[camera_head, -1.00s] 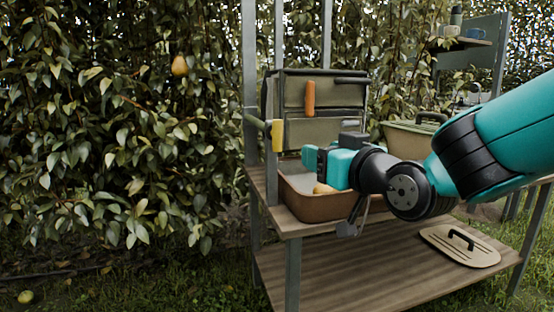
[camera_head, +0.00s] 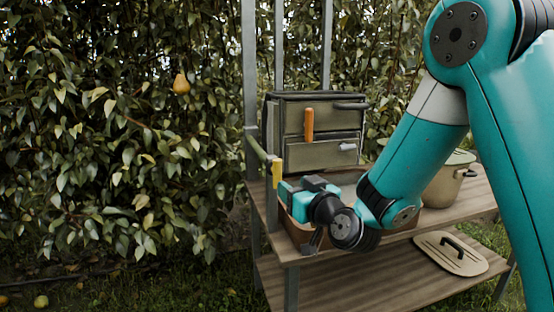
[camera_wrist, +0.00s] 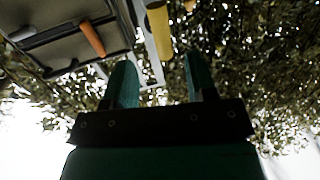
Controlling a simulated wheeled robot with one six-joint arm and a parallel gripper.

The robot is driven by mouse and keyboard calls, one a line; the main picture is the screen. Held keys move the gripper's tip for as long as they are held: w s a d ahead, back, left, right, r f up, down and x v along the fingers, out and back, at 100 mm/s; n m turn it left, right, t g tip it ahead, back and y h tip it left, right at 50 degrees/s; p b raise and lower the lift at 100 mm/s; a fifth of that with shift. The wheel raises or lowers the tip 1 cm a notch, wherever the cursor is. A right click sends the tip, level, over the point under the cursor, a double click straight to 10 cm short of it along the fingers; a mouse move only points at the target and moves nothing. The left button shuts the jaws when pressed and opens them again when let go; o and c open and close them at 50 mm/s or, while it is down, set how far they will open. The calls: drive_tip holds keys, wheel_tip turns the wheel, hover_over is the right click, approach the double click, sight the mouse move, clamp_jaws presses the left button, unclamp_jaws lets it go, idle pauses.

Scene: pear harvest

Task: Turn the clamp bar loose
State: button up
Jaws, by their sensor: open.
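The grip hangs down at the bar's near end. My gripper (camera_head: 284,192) is just right of and below the grip, pointing left. In the wrist view my gripper (camera_wrist: 158,75) is open and empty. The yellow grip (camera_wrist: 160,32) lies ahead, lined up with the gap between the fingers. I cannot tell whether its lower end is between them.
A green-grey box (camera_head: 318,158) with an orange handle (camera_head: 309,124) stands behind my gripper. A brown tray (camera_head: 300,232) sits under my wrist. A pot (camera_head: 437,190) is at right, and a lid (camera_head: 440,260) lies on the lower shelf. Foliage with a pear (camera_head: 181,84) fills the left.

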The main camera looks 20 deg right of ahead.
sight(280, 176)
drive_tip(key=w+p, duration=0.1)
drive_tip(key=w, duration=0.1)
drive_tip(key=w+a+p, duration=0.1)
drive_tip(key=w+p, duration=0.2)
drive_tip(key=w, duration=0.2)
drive_tip(key=shift+a+r, duration=0.15)
drive_tip(key=shift+a, duration=0.15)
drive_tip(key=shift+w, duration=0.65)
drive_tip(key=c, duration=0.9)
